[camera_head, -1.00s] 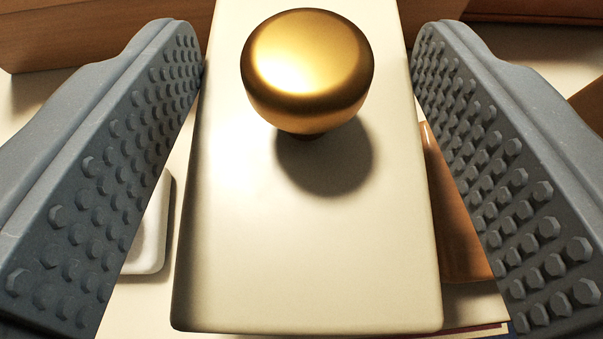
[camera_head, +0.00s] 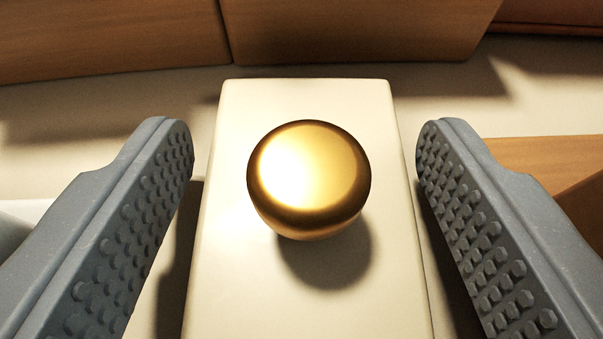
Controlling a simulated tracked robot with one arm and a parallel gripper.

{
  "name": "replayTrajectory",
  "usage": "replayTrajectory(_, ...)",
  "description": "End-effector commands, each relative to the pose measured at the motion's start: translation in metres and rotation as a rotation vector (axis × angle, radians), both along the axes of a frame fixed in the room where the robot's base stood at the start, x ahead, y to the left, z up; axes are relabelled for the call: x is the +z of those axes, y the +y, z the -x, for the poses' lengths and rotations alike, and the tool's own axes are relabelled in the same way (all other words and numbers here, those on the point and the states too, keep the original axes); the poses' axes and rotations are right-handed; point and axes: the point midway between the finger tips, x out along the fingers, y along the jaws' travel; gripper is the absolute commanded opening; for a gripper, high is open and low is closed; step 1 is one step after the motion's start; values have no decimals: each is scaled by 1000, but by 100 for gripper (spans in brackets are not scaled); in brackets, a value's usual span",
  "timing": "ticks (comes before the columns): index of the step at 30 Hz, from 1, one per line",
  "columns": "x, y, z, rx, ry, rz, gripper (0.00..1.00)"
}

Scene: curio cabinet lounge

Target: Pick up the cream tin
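The cream tin (camera_head: 300,292) is a long pale box with a round gold knob (camera_head: 309,178) on its top. It runs down the middle of the camera view, and its near end is cut off by the lower edge. My gripper (camera_head: 304,160) is open, with one grey studded finger on each side of the tin. A narrow gap shows between each fingertip and the tin's side. The tin's underside is hidden.
Wooden fronts (camera_head: 350,30) stand behind the tin, across a strip of pale surface (camera_head: 90,100). A wooden piece (camera_head: 545,155) lies to the right, behind the right finger. Part of a white object (camera_head: 14,232) shows at the far left.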

Motion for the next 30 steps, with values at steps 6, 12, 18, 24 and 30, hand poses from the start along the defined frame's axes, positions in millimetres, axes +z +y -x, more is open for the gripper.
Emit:
replayTrajectory(6, 3, -2, 0, -4, -2, -1, 65)
replayTrajectory(12, 10, -1, 17, -3, 0, -1, 65)
replayTrajectory(18, 22, 1, 46, -2, 1, -2, 65)
replayTrajectory(24, 35, 3, 77, -2, 0, 0, 65)
replayTrajectory(30, 37, 6, 86, 5, -6, -2, 65)
